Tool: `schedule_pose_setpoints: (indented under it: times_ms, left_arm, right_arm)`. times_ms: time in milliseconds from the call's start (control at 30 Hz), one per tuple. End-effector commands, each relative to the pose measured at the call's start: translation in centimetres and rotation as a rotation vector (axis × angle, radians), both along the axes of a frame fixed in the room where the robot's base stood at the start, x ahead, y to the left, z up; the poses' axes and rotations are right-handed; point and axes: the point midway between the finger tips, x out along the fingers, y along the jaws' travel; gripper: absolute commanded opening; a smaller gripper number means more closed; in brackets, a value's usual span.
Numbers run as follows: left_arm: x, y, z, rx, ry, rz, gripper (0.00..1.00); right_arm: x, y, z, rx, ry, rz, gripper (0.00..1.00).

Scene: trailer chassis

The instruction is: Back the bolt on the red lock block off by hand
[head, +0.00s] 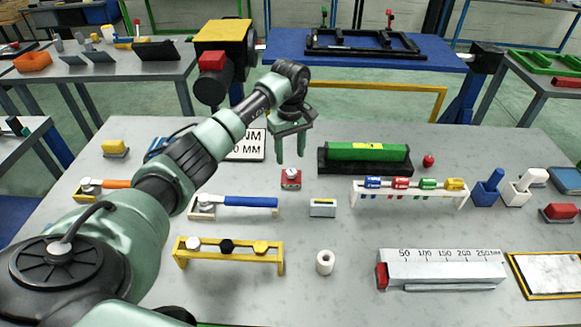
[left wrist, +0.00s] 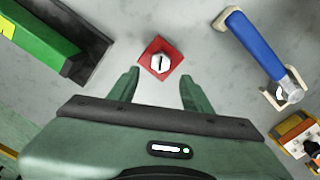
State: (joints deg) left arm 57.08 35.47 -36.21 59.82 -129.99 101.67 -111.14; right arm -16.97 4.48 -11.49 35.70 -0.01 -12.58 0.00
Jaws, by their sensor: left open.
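The red lock block (head: 291,182) stands on the grey table, a little left of the picture's middle in the head view. A pale round bolt head (head: 291,172) with a dark line across it sits on its top. My left gripper (head: 291,158) points down above the block, open and empty. In the left wrist view the red block (left wrist: 151,51) and its bolt (left wrist: 159,64) lie beyond the gap between the fingertips (left wrist: 158,74), and no finger touches them. My right gripper is not in view.
A blue-handled tool (head: 250,202) on a white rack lies to the left front. A green block (head: 367,152) in a black holder stands to the right. A small grey-blue box (head: 323,208) stands in front. Bare table surrounds the red block closely.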

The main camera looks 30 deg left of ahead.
Motion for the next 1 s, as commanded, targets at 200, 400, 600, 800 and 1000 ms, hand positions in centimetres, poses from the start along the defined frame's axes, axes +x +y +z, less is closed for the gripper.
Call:
schedule_pose_setpoints:
  times_ms: [200, 400, 600, 800, 1000]
  left_arm:
    - [-0.1, -0.1, -3.4, -0.003, 0.004, 0.000, 0.49]
    - [0.0, -0.1, -5.2, -0.002, 0.001, -0.001, 0.49]
    - [0.0, 0.0, -5.5, 0.000, 0.000, -0.002, 0.49]
    - [0.0, 0.0, -5.5, 0.000, 0.000, -0.001, 0.18]
    - [0.0, 0.0, -5.5, 0.000, 0.000, 0.000, 0.00]
  right_arm:
    - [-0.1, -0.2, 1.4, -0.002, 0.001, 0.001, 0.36]
    - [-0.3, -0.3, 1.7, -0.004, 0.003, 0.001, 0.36]
    - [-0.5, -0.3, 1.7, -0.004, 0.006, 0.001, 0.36]
    - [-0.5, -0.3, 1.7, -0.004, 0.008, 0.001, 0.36]
    - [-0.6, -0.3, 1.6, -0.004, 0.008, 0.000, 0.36]
